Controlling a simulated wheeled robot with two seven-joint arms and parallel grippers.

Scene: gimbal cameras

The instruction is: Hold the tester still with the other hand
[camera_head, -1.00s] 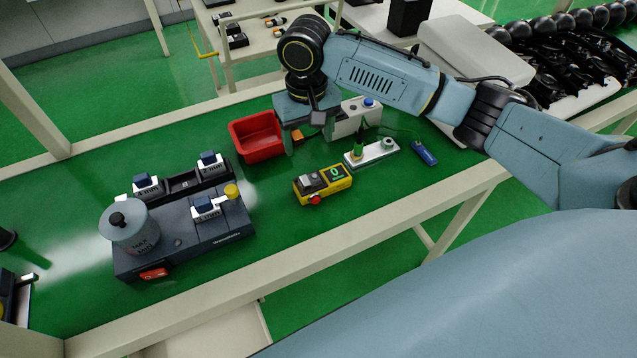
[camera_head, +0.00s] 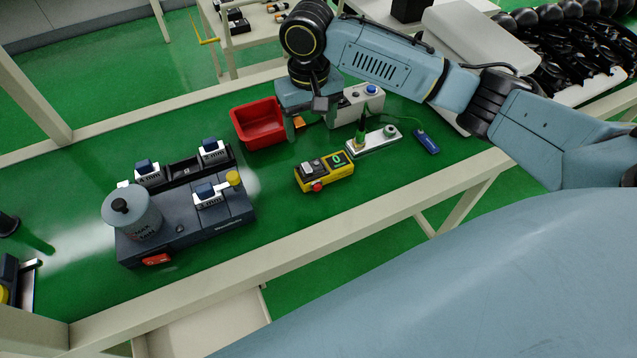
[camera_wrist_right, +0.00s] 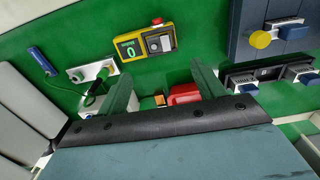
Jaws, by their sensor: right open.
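A yellow handheld box (camera_head: 341,171) with a green "0" display and a red button lies on the green tabletop; I take it to be the tester. It also shows in the right wrist view (camera_wrist_right: 126,56). My right gripper (camera_head: 311,124) is open above the table, behind the yellow box and apart from it. In the right wrist view its two fingers (camera_wrist_right: 163,88) stand wide apart with nothing held between them. No hand is on the yellow box. My left gripper is not in view.
A red bin (camera_head: 258,124) and small orange block (camera_head: 299,122) are close to my right gripper. A metal plate (camera_head: 374,142) with a green probe and a blue device (camera_head: 425,142) lie right. A dark fixture (camera_head: 190,228) with a grey cylinder (camera_head: 132,214) stands left.

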